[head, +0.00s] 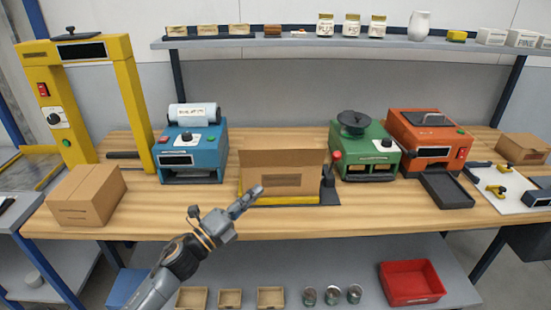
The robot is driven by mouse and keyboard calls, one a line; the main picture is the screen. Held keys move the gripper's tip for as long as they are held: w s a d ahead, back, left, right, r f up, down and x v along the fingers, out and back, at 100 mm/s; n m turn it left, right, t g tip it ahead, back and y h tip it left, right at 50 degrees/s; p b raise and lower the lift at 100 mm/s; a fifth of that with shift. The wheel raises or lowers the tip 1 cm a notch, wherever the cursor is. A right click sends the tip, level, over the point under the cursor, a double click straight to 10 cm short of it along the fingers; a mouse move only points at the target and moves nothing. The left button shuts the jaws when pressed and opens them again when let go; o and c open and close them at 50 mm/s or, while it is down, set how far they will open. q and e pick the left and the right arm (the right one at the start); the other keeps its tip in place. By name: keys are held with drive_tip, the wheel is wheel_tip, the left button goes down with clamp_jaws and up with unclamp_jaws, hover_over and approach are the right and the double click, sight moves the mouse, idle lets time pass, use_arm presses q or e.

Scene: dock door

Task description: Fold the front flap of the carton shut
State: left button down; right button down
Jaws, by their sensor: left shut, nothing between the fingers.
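An open brown carton (285,178) stands at the middle of the workbench, on a low black and yellow base (290,199). A broad cardboard panel faces me and stands upright. I cannot tell for sure whether this panel is the front flap or part of the carton's wall. My left gripper (254,192) reaches up from below and is shut and empty. Its fingertips overlap the lower left of the carton in the head view; I cannot tell whether they touch it. My right gripper is not in view.
A red-knobbed lever (336,157) stands right of the carton. Blue (192,150), green (367,155) and orange (430,135) machines flank it. A closed carton (87,195) sits at left, near a yellow frame (130,90). The bench front (380,218) is clear.

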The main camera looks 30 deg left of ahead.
use_arm(q)
drive_tip(key=p, duration=0.3)
approach(286, 150)
drive_tip(key=w+d, duration=0.2)
drive_tip(key=d, duration=0.1)
drive_tip(key=w, duration=0.1)
drive_tip(key=w+a+r, duration=0.1)
drive_tip(key=shift+w+r+p, duration=0.15)
drive_tip(key=shift+w+p, duration=0.2)
drive_tip(key=shift+p, duration=0.05)
drive_tip(key=shift+w+a, duration=0.25)
drive_tip(key=shift+w, duration=0.15)
drive_tip(key=shift+r, duration=0.1)
